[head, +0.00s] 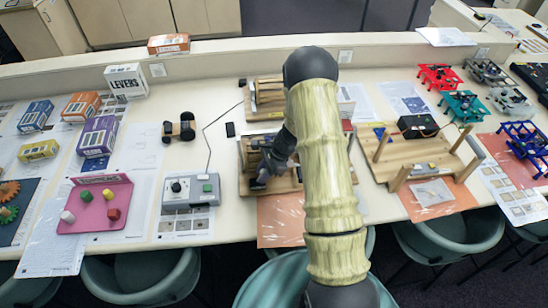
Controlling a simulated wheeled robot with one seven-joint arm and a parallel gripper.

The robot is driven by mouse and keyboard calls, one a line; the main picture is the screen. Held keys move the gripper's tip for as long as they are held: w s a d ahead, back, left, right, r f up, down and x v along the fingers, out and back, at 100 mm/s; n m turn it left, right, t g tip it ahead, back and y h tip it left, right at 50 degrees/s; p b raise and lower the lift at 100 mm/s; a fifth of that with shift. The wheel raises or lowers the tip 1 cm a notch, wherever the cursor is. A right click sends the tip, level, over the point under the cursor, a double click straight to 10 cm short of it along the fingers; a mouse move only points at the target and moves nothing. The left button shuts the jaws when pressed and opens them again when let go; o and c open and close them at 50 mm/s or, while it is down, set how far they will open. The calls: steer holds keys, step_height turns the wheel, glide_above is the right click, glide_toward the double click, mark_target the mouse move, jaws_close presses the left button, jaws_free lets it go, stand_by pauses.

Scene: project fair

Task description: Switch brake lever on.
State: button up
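My arm reaches across the middle of the long table, and my gripper (263,181) is low over a wooden device (290,184) on the table. The gripper is dark and small against the device, so I cannot tell whether it is open or shut, or whether it touches anything. I cannot make out a brake lever clearly; part of the device is hidden behind my gripper and arm.
A grey control box (200,202) with a black knob and green button is left of the device. A wooden frame (405,157) stands to the right. Colored boxes, such as a purple one (98,136), stand at left. Chairs (148,277) line the front edge.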

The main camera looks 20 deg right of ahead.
steer(key=b+v, duration=0.3)
steer(key=v, duration=1.4)
steer(key=shift+b, duration=0.4)
steer(key=s+a+r+n+h, duration=0.1)
steer(key=s+a+n+h, duration=0.1)
steer(key=s+n, duration=0.4)
steer(key=s+a+n+t+h, duration=0.1)
steer(key=s+a+n, duration=0.2)
steer(key=s+n, duration=0.2)
steer(key=s+a+r+n+h+b, duration=0.1)
steer(key=s+a+n+h, duration=0.1)
steer(key=s+n, duration=0.4)
steer(key=shift+s+a+r+n+t+h, duration=0.3)
steer(key=shift+s+a+r+n, duration=0.15)
steer(key=shift+a, duration=0.4)
